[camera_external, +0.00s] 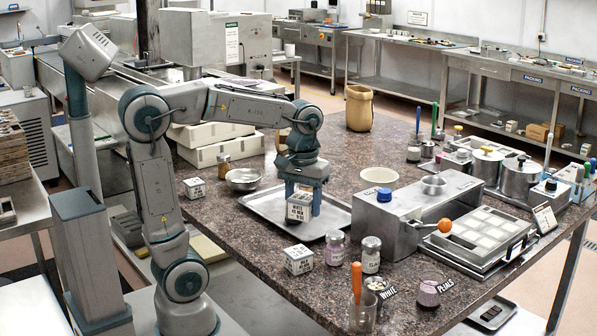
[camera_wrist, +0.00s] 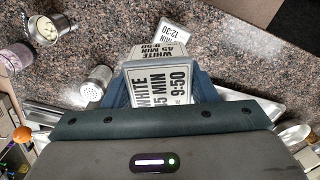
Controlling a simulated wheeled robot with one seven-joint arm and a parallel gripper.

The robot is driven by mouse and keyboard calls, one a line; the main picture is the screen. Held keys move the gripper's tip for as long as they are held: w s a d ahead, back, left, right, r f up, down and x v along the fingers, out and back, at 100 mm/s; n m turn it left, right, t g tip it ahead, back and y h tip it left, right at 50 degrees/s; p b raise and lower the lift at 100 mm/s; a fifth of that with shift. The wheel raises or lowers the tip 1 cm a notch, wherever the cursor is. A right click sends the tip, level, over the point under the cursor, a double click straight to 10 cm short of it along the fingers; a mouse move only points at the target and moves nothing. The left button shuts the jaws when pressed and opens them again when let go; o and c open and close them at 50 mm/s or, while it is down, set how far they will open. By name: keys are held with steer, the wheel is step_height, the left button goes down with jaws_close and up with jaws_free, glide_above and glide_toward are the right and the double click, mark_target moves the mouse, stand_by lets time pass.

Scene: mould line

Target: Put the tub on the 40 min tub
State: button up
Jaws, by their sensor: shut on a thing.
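My gripper (camera_external: 303,206) points down and is shut on a small white tub (camera_external: 299,209), held above the metal tray. In the wrist view, the held tub (camera_wrist: 160,86) bears a label reading WHITE, 45 MIN, 9:50. A second labelled tub (camera_external: 298,260) stands on the counter in front of the tray, apart from the held one. A third tub (camera_external: 195,188) stands at the tray's left. The wrist view shows another tub (camera_wrist: 176,30) ending in MIN 12:30; its minutes are not clear. I cannot tell which one is the 40 min tub.
The metal tray (camera_external: 265,208) lies under my gripper. Shaker jars (camera_external: 371,255) and a beaker with an orange-handled tool (camera_external: 357,290) stand right of the front tub. A steel box (camera_external: 400,235) stands at the right.

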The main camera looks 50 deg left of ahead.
steer(key=s+d+m+p, duration=0.2)
steer(key=s+d+m, duration=0.2)
steer(key=s+d, duration=0.3)
glide_above(298, 251)
steer(key=shift+m, duration=0.3)
step_height(298, 251, down, 6)
steer(key=shift+f+p, duration=0.25)
steer(key=shift+p, duration=0.05)
steer(key=shift+f, duration=1.95)
steer(key=shift+f, duration=0.15)
steer(key=o, duration=1)
